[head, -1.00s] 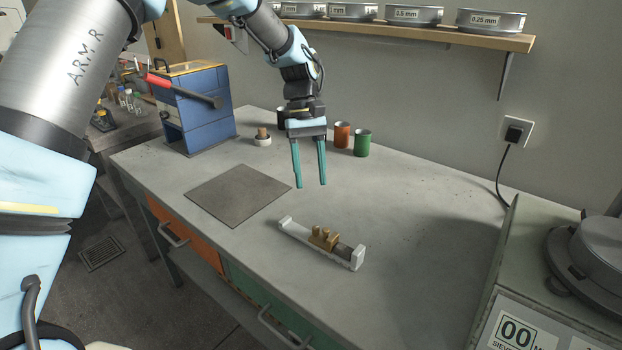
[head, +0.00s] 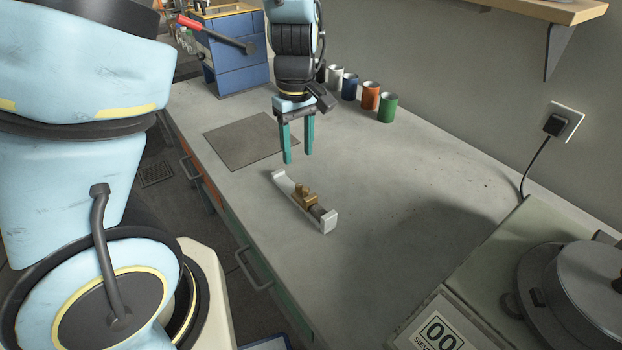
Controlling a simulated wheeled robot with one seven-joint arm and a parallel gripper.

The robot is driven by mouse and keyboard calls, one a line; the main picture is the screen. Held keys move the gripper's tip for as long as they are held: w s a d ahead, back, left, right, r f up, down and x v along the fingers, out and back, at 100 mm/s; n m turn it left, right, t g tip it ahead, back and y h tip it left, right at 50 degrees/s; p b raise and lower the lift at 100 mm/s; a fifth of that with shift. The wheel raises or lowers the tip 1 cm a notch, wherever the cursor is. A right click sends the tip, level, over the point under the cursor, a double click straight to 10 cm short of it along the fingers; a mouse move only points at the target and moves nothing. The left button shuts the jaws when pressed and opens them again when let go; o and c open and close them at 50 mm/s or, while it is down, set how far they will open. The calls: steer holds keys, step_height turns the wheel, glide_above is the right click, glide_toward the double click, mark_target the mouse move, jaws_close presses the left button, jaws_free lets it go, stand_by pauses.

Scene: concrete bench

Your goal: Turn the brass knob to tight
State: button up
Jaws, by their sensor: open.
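The brass knob (head: 304,192) sits on a pale holder (head: 285,188) that lies on the grey bench. The holder is a narrow cradle with raised ends, set at a slant, and a darker cylindrical part (head: 318,211) shows near its closer end. The knob's exact turn position is too small to tell. My gripper (head: 298,159) points down with two teal fingers. It is open and empty, above and slightly behind the holder, apart from the knob.
A grey square plate (head: 240,141) lies left of my gripper. Several cups, including a green one (head: 387,107), stand along the back. A blue box with a red-handled lever (head: 235,50) stands at the back left. A sieving machine (head: 570,270) fills the right front. The bench right of the holder is clear.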

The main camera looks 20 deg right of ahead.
mark_target(299, 185)
step_height(299, 185, down, 10)
steer(key=shift+r, duration=0.15)
stand_by(0.3)
jaws_close()
stand_by(0.5)
